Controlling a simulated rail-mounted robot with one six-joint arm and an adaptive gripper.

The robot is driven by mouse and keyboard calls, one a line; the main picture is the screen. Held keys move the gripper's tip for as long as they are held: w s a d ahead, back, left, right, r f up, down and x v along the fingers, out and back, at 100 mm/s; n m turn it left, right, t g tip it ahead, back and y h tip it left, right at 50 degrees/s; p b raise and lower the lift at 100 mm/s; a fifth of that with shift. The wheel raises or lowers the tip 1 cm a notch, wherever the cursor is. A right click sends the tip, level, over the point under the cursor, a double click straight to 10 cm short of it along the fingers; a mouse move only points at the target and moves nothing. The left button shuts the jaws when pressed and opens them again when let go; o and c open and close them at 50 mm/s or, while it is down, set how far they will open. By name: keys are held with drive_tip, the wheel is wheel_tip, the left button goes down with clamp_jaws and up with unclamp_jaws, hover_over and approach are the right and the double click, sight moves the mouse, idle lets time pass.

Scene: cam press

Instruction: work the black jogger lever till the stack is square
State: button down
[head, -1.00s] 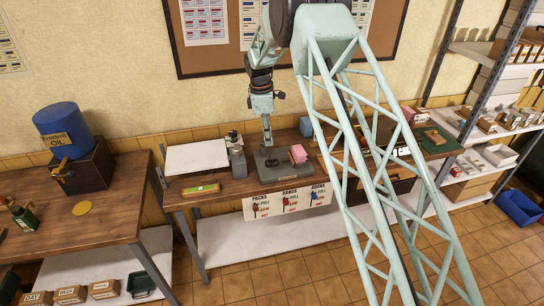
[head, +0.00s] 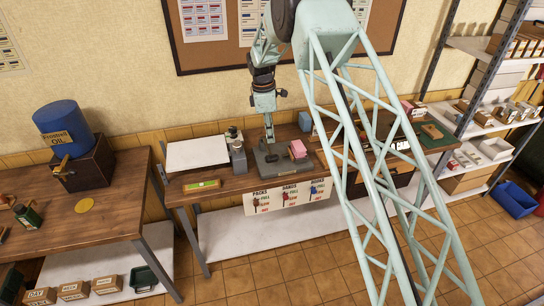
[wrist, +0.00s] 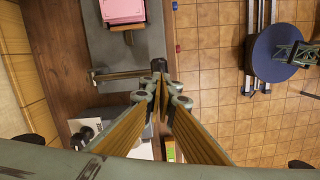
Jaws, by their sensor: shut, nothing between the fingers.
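The jogger (head: 280,163) is a dark grey plate on the back bench, with a pink stack (head: 298,149) on its right part. In the wrist view the pink stack (wrist: 122,11) lies in a holder at the top, and the grey jogger base (wrist: 110,47) is below it. A metal bar with a black end, seemingly the jogger lever (wrist: 158,66), reaches across to just beyond my fingertips. My gripper (head: 269,140) points down over the jogger's left part. In the wrist view my gripper (wrist: 161,90) is shut and empty, close to the black end; I cannot tell whether they touch.
A grey device (head: 237,152) stands left of the jogger, beside a white board (head: 197,154). A green-and-yellow item (head: 202,185) lies at the bench's front left. A sign with several small levers (head: 288,196) hangs on the front. My lattice arm hides part of the bench's right side.

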sight(272, 155)
drive_tip(key=shift+d+f+b, duration=0.2)
drive_tip(key=shift+f+b, duration=0.2)
drive_tip(key=shift+f, duration=1.3)
drive_tip(key=shift+d+f+b, duration=0.15)
drive_tip(key=shift+f+b, duration=0.2)
drive_tip(key=shift+f, duration=1.35)
drive_tip(key=shift+f, duration=0.15)
drive_tip(key=shift+f+b, duration=1.2)
drive_tip(key=shift+f, duration=0.9)
